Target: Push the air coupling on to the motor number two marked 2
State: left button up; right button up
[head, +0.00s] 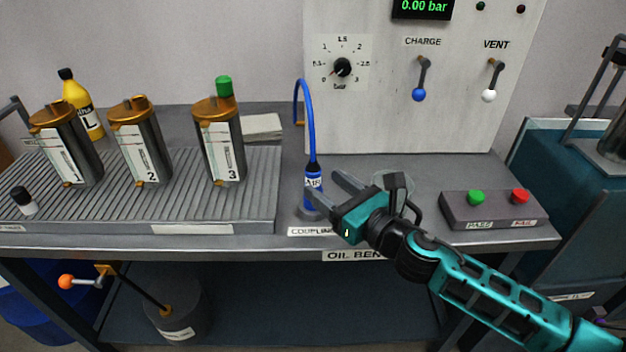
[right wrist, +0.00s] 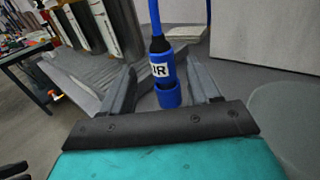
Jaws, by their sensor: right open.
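The air coupling (head: 313,184) is a blue cylinder with a white AIR label, standing at the coupling spot with a blue hose rising from its top. My right gripper (head: 325,190) is open with its fingers by the coupling. In the right wrist view the coupling (right wrist: 163,75) shows between the two open fingers (right wrist: 165,88); I cannot tell whether they touch it. Motor 2 (head: 142,145) is a steel cylinder with a copper-coloured top and a label marked 2, tilted on the ribbed rack between motors 1 and 3. My left gripper is not in view.
Motor 1 (head: 68,145) and motor 3 (head: 220,140), which has a green cap (head: 224,86), flank motor 2 on the rack (head: 257,190). The panel (head: 385,125) with charge and vent levers stands behind. A button box (head: 494,209) is at the right.

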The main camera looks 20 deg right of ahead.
aim_at(319, 176)
jog(key=shift+x, duration=2.65)
jog(key=shift+d+r, duration=0.1)
jog(key=shift+r, duration=0.05)
jog(key=c, duration=1)
jog(key=shift+c, duration=0.3)
jog(key=shift+r, duration=0.15)
